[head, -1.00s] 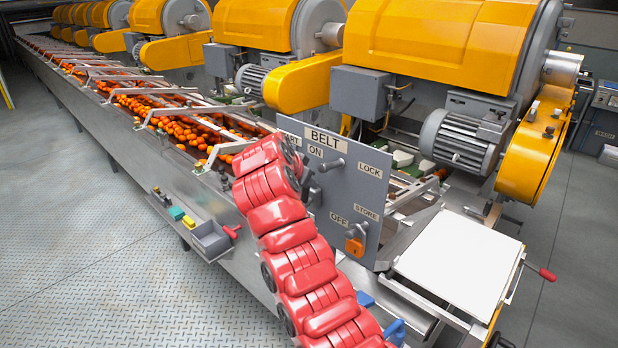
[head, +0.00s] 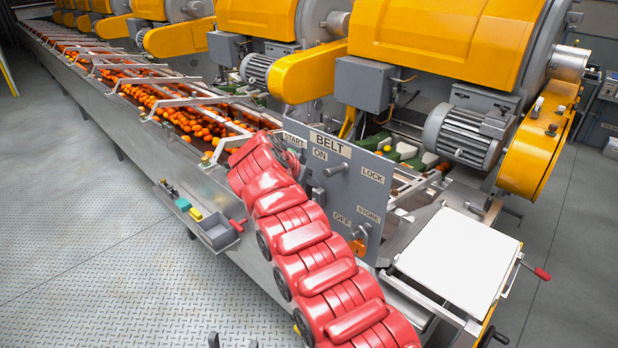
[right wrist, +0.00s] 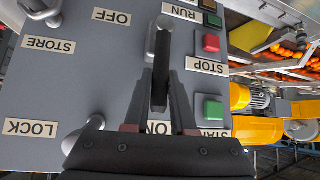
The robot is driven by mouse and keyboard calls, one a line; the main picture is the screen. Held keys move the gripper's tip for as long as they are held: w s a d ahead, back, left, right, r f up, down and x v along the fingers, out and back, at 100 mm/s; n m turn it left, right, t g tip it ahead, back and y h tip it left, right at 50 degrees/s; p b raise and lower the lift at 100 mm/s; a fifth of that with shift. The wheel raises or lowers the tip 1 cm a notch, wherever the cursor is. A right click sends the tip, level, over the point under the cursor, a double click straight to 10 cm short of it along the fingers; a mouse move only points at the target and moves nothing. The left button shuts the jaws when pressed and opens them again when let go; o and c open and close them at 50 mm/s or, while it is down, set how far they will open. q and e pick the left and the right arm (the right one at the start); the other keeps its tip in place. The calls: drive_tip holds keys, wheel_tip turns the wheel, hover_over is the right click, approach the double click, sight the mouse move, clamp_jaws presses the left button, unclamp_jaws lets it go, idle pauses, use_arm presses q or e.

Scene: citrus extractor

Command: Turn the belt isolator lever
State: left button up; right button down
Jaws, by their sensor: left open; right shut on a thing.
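The grey belt panel (head: 352,190) stands beside the conveyor, marked ON, OFF, LOCK and STORE. In the right wrist view it appears upside down. The isolator lever (right wrist: 161,75) is a dark handle running from a silver pivot, between OFF and the buttons, to the ON label. My right gripper (right wrist: 162,112) is shut on the lever, its fingers on either side of the handle; they partly cover the ON label. In the head view my red right arm hides most of that gripper and the lever. My left gripper (head: 232,342) is open at the bottom edge; only its tips show.
A silver peg (head: 336,169) sticks out below ON, and an orange padlock (head: 358,246) hangs near STORE. Green and red buttons (right wrist: 212,109) line the panel's side. A white-topped stand (head: 458,258) is at right, a grey bin (head: 215,232) at left. The floor at left is clear.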

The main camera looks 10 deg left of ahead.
drive_tip(key=shift+f, duration=0.2)
idle(0.5)
drive_tip(key=c, duration=0.8)
unclamp_jaws()
drive_tip(key=shift+a, duration=0.1)
drive_tip(key=shift+o, duration=0.2)
drive_tip(key=shift+r, duration=0.1)
drive_tip(key=b+v, duration=0.4)
drive_tip(key=v, duration=1.3)
drive_tip(key=shift+r+b, duration=0.15)
drive_tip(key=shift+b, duration=0.25)
drive_tip(key=shift+a, duration=0.1)
